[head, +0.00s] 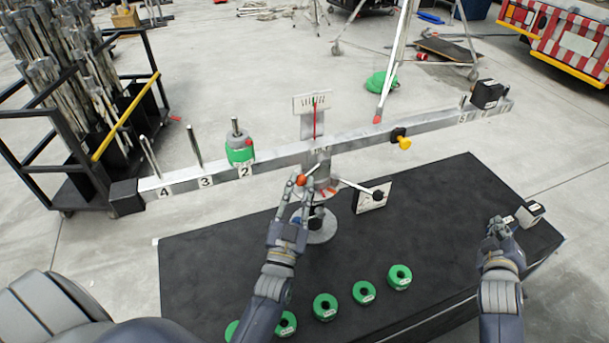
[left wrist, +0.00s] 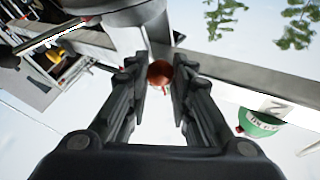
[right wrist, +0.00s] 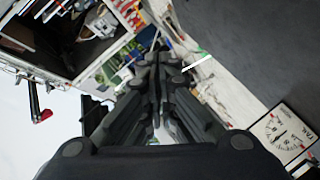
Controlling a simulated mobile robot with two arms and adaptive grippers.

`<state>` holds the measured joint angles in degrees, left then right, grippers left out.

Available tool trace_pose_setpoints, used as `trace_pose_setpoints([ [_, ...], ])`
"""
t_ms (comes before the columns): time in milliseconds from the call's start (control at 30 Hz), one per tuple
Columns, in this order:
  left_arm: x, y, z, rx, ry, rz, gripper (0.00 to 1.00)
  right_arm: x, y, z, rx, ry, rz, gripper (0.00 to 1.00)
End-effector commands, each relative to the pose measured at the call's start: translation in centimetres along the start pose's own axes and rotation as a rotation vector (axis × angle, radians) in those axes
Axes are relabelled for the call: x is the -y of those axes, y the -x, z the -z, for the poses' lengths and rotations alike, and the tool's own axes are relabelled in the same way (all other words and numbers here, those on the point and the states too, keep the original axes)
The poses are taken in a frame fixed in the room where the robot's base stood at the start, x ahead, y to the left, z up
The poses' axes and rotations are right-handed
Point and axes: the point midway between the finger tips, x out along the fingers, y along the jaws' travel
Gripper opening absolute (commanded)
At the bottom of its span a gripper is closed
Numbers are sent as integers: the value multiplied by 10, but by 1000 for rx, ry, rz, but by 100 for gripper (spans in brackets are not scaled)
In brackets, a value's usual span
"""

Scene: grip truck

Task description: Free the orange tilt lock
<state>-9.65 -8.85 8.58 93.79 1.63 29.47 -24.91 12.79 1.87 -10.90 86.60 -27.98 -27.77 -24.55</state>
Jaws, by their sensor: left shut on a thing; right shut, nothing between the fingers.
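The orange tilt lock knob (head: 301,180) sits at the front of the balance's central post, below the beam. My left gripper (head: 294,187) reaches up to it from below. In the left wrist view the round orange knob (left wrist: 160,73) lies between the two fingertips, and the gripper is shut on it. The balance beam (head: 345,142) is tilted, its left end lower and its right end higher. My right gripper (head: 498,228) is shut and empty over the right part of the black table. In the right wrist view its fingers (right wrist: 160,62) are together.
Several green ring weights (head: 325,307) stand along the front of the black table (head: 430,220). A green weight (head: 239,150) sits on the beam at peg 2. A dial plate (head: 373,197) stands right of the post.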

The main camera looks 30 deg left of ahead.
Motion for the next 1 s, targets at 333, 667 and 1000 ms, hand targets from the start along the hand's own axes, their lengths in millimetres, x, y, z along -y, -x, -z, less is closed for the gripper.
trace_pose_setpoints([
  [333,-1,0,1,-1,0,-1,0,66,100,208,-407,-99,155,0],
  [667,-1,0,1,-2,1,-1,0,126,240,324,-700,-196,373,0],
  [1000,0,0,1,-2,1,0,0,145,286,353,-779,-227,457,0],
])
